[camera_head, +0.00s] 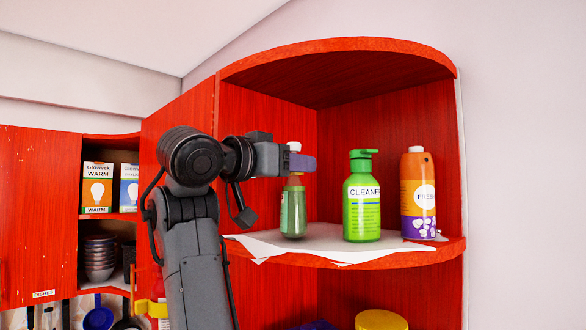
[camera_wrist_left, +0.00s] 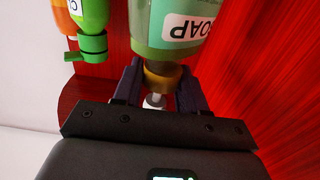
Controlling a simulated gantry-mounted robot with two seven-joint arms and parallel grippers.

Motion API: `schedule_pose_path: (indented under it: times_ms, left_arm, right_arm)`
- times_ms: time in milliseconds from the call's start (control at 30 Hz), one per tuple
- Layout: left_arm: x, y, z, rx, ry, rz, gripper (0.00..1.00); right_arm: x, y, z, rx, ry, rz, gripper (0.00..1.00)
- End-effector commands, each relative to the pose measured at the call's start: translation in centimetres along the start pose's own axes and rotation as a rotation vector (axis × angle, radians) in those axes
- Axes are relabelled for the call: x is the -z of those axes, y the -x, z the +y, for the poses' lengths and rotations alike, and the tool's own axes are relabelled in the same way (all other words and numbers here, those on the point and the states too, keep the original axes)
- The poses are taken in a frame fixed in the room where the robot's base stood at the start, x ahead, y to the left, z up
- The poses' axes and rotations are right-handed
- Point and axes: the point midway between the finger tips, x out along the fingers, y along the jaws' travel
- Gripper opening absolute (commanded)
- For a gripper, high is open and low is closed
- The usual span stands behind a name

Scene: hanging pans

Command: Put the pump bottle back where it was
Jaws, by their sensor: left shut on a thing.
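The pump bottle (camera_head: 293,212) is translucent green with a white top and a green label. In the left wrist view the bottle (camera_wrist_left: 155,30) appears upside down, with SOAP on its label. My left gripper (camera_head: 301,163) is shut on its neck, just below the white top; the left wrist view shows a finger on each side of the yellowish collar (camera_wrist_left: 160,76). The bottle is upright at the left part of the red corner shelf (camera_head: 400,257). Its base is at or just above the white sheet (camera_head: 325,252); I cannot tell if it touches. My right gripper is not in view.
A green cleaner bottle (camera_head: 361,205) stands right of the pump bottle, with a gap between. An orange and purple spray can (camera_head: 417,190) stands farther right. Light bulb boxes (camera_head: 97,187) and stacked bowls (camera_head: 100,258) are in the left cabinet. The red back wall is close behind.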

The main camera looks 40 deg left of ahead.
Motion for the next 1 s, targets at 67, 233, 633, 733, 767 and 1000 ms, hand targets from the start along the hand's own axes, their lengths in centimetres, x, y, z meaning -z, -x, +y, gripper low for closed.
schedule_pose_path:
  times_ms: [67, 233, 633, 733, 767, 1000]
  left_arm:
    - [-0.5, 0.05, 0.0, 0.001, 0.0, 0.003, 0.0]
    - [-0.81, 0.08, -0.03, 0.001, 0.0, 0.003, 0.0]
    - [-1.1, 0.03, -0.06, 0.002, 0.0, 0.0, 0.55]
    - [-1.1, 0.03, -0.06, 0.001, 0.0, 0.0, 0.67]
    - [-1.1, 0.03, -0.06, 0.001, 0.0, 0.0, 0.67]
    - [-1.02, 0.03, -0.05, 0.001, 0.0, 0.0, 0.67]
  right_arm:
    - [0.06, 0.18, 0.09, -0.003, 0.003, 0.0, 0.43]
    - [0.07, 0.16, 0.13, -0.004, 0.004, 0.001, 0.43]
    - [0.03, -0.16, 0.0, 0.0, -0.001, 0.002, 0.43]
    - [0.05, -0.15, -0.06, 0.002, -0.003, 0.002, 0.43]
    - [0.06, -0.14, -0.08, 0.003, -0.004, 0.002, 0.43]
    - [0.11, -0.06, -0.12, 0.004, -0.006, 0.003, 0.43]
